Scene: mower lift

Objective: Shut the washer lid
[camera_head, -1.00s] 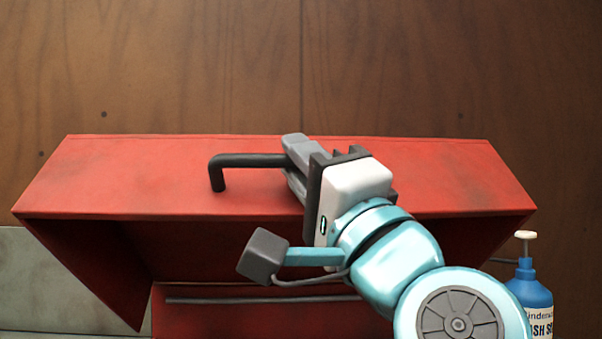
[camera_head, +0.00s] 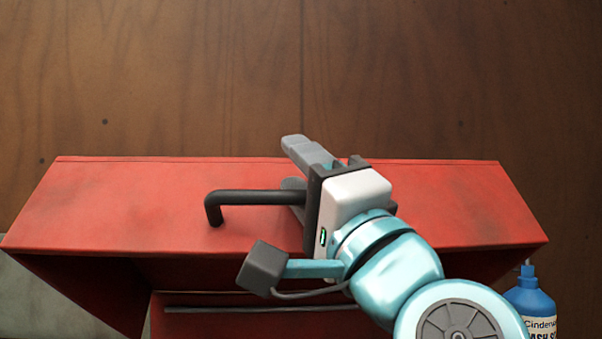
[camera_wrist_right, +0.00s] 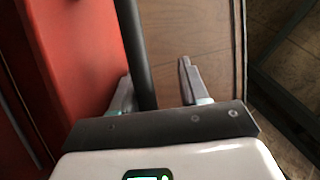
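The washer lid (camera_head: 120,205) is a red panel with sloping side flaps. It stands tilted open above the red washer body (camera_head: 250,322), with a dark gap beneath. A black bar handle (camera_head: 250,197) with a bent end is on the lid's face. My right gripper (camera_head: 290,164) is at the handle's right part, and its fingers are spread apart. In the right wrist view, the handle (camera_wrist_right: 134,45) passes between the open fingers (camera_wrist_right: 155,75), close to the left finger. My left gripper is out of view.
A blue bottle (camera_head: 530,300) with a white label stands at the lower right, beside the washer. A brown wooden wall (camera_head: 430,80) is behind the lid. A grey surface (camera_head: 35,305) shows at the lower left.

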